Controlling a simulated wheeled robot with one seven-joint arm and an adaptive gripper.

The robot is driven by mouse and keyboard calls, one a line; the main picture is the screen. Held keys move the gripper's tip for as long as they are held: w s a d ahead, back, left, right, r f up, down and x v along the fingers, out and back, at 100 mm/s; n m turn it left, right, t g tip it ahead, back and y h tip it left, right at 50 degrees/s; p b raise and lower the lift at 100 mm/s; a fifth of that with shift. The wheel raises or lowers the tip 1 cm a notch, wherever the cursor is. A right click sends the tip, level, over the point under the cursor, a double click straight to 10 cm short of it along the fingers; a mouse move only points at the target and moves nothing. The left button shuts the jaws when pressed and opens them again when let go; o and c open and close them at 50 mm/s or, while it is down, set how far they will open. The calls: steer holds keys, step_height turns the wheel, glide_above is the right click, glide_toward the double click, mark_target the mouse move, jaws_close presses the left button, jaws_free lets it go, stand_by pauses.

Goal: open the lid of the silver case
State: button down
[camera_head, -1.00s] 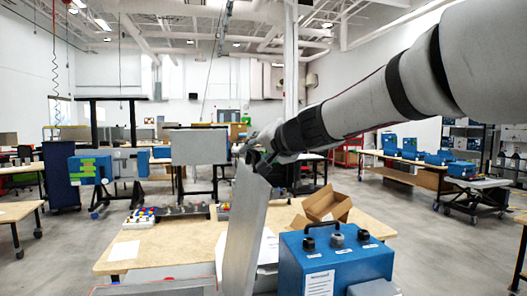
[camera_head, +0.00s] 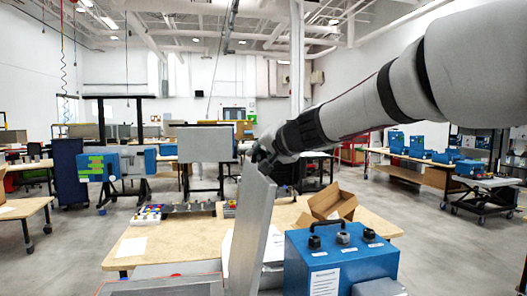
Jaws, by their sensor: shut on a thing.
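The silver case's lid (camera_head: 252,232) stands up steeply on edge, near the middle of the head view, with its top leaning a little to the right. The case's lower part (camera_head: 160,287) shows only at the bottom edge, left of the lid, and is mostly cut off. My gripper (camera_head: 257,154) is at the lid's top edge, at its far corner, and is shut on it. The fingertips are small and dark, and the exact grip is hard to make out.
A blue instrument box (camera_head: 340,262) with a handle stands close to the right of the lid. An open cardboard box (camera_head: 330,205) lies behind it on the wooden table (camera_head: 190,240).

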steer(key=s+a+n+p, duration=0.1)
steer(key=s+a+p, duration=0.1)
steer(key=a+p, duration=0.4)
steer(key=a, duration=0.4)
steer(key=shift+s+r, duration=0.35)
steer(key=shift+s, duration=0.05)
steer(key=shift+d, duration=0.1)
steer(key=c, duration=1.6)
jaws_free()
steer(key=shift+c, duration=0.2)
steer(key=v, duration=1.2)
steer(key=shift+r, duration=0.15)
